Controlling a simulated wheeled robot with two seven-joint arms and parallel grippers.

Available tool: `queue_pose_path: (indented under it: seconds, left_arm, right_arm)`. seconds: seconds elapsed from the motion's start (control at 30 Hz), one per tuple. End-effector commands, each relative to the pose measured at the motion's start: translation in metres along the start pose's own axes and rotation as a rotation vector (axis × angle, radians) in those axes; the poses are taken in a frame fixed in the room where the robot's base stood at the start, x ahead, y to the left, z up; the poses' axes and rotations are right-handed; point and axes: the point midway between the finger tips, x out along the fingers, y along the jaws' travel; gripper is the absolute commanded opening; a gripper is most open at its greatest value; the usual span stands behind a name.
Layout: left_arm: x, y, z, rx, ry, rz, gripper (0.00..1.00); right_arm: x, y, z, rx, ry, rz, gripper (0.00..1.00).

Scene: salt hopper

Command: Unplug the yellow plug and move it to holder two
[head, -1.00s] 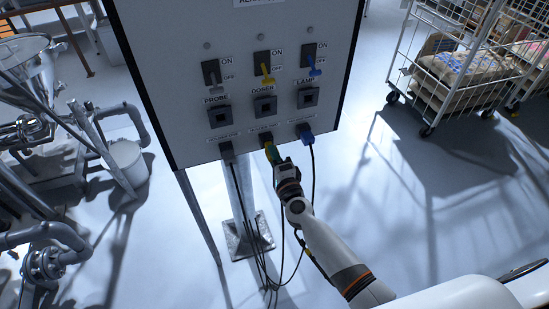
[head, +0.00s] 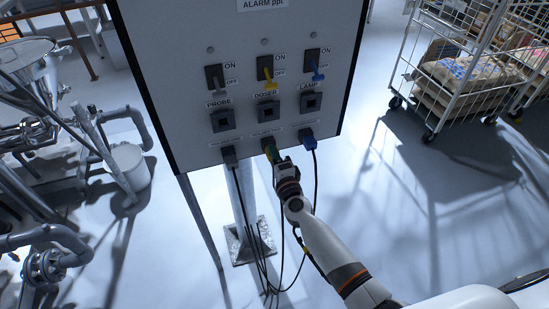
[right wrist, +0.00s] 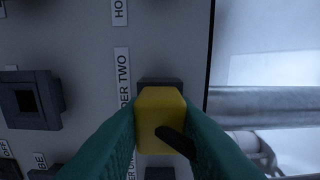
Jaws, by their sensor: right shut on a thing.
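The yellow plug (right wrist: 160,108) is between the teal fingers of my right gripper (right wrist: 160,126), which is shut on it. A dark holder block (right wrist: 160,82) is directly behind the plug, beside a label ending in "DER TWO" (right wrist: 122,75). In the head view my right gripper (head: 272,153) is at the middle holder (head: 267,142) on the panel's lower edge and hides most of the plug. The plug lines up with the holder; I cannot tell how deep it sits. The DOSER socket (head: 268,112) above is empty. My left gripper is not in view.
A grey plug (head: 229,155) is at the left holder and a blue plug (head: 308,139) at the right. Black cables (head: 262,245) hang below the panel (head: 180,80), near its post (head: 242,200). A wire cart (head: 450,75) stands right; pipework (head: 45,265) is left.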

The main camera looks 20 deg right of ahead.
Motion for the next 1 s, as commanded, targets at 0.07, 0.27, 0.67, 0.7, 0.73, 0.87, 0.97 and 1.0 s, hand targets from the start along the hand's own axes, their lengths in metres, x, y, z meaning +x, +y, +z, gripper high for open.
queue_pose_path:
  seconds: [0.07, 0.27, 0.67, 0.7, 0.73, 0.87, 0.97, 1.0]
  left_arm:
    - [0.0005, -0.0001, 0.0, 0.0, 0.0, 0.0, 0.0]
    - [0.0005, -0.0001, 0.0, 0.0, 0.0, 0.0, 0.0]
    - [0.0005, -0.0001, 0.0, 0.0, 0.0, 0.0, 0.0]
    - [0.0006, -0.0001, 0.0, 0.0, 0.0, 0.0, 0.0]
    - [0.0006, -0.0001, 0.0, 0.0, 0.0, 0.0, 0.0]
    - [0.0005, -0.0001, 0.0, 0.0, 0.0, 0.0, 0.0]
    - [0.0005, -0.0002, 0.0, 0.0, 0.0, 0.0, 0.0]
    - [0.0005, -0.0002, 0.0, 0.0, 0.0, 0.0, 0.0]
  right_arm:
    - [0.0019, 0.0001, 0.0, 0.0, 0.0, 0.0, 0.0]
    - [0.003, 0.0002, 0.0001, 0.0, 0.0, 0.0, 0.28]
    - [0.0027, -0.0002, 0.0001, 0.0, 0.0, 0.0, 0.6]
    - [0.0027, -0.0002, 0.0001, 0.0, 0.0, 0.0, 0.67]
    - [0.0027, -0.0002, 0.0002, 0.0, 0.0, 0.0, 0.71]
    - [0.0027, -0.0001, 0.0001, 0.0, 0.0, 0.0, 0.72]
    - [0.0027, -0.0001, 0.0001, 0.0, 0.0, 0.0, 0.72]
    - [0.0027, -0.0001, 0.0001, 0.0, 0.0, 0.0, 0.72]
